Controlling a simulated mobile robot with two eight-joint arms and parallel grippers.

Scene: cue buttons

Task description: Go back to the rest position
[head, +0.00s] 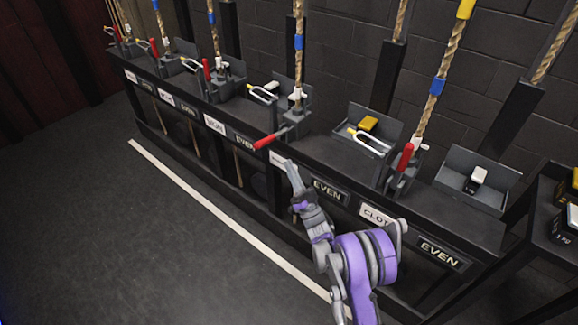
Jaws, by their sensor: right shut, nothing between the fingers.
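My right arm reaches up from the bottom of the head view, grey and purple. Its gripper (291,168) is shut and empty, in front of the long dark bench (330,153), a little below its top edge. A lever with a red handle (270,138) lies tilted out over the bench's front edge, just above and left of the gripper and apart from it in the picture. Another lever with a red handle (405,157) stands nearly upright to the right. My left gripper is not in view.
Trays hold pale fork-shaped pieces (368,141), a yellow block (368,122) and a white block (478,174). Labels such as EVEN (440,254) line the front. A rack with weights (566,222) stands right. Dark floor (120,240) with a white line is clear.

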